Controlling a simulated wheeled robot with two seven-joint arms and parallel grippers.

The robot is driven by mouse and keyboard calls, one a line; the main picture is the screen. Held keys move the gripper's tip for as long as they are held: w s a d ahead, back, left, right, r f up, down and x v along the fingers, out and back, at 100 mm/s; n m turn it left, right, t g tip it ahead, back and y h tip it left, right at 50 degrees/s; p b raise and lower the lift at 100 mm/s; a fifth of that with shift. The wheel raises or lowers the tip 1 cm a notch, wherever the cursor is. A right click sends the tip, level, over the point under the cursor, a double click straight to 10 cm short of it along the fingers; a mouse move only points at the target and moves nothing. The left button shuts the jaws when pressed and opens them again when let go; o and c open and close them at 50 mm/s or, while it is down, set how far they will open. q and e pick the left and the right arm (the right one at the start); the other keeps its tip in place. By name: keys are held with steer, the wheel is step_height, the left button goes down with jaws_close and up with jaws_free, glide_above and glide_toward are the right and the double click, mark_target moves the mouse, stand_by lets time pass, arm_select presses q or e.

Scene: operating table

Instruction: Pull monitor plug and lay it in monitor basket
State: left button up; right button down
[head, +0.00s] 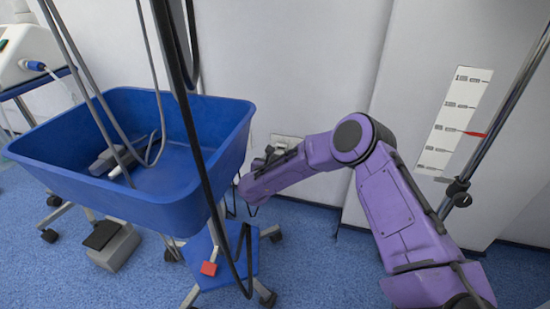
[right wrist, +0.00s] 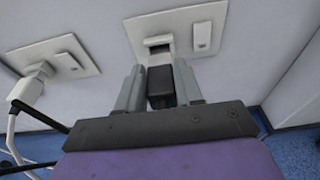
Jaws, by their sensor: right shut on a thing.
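The black monitor plug (right wrist: 160,88) is between the two grey fingers of my right gripper (right wrist: 158,72) in the right wrist view. The gripper is shut on it, close to a white wall socket plate (right wrist: 203,22). A gap shows at the socket opening above the plug; whether the prongs are still inside is hidden. In the head view my right gripper (head: 267,158) is at the wall socket (head: 287,141), mostly hidden by my purple wrist, and the plug cannot be made out. The blue monitor basket (head: 130,196) stands left of it. My left gripper is not in view.
A grey block and cable (head: 108,160) lie in the basket. A pole (head: 172,45) and hanging cables cross in front of it. A second socket plate holds a white plug (right wrist: 32,83) at left. A metal pole (head: 500,115) stands at right.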

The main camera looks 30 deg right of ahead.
steer(key=shift+s+a, duration=0.15)
steer(key=shift+p+v, duration=0.35)
steer(key=shift+v, duration=0.4)
steer(key=shift+f, duration=0.1)
step_height(320, 180, up, 7)
steer(key=s+a+p, duration=0.1)
steer(key=p, duration=0.4)
steer(key=shift+s+a+r+p, duration=0.2)
steer(key=shift+a+r+p, duration=0.1)
steer(key=shift+p, duration=0.1)
steer(key=shift+f, duration=0.15)
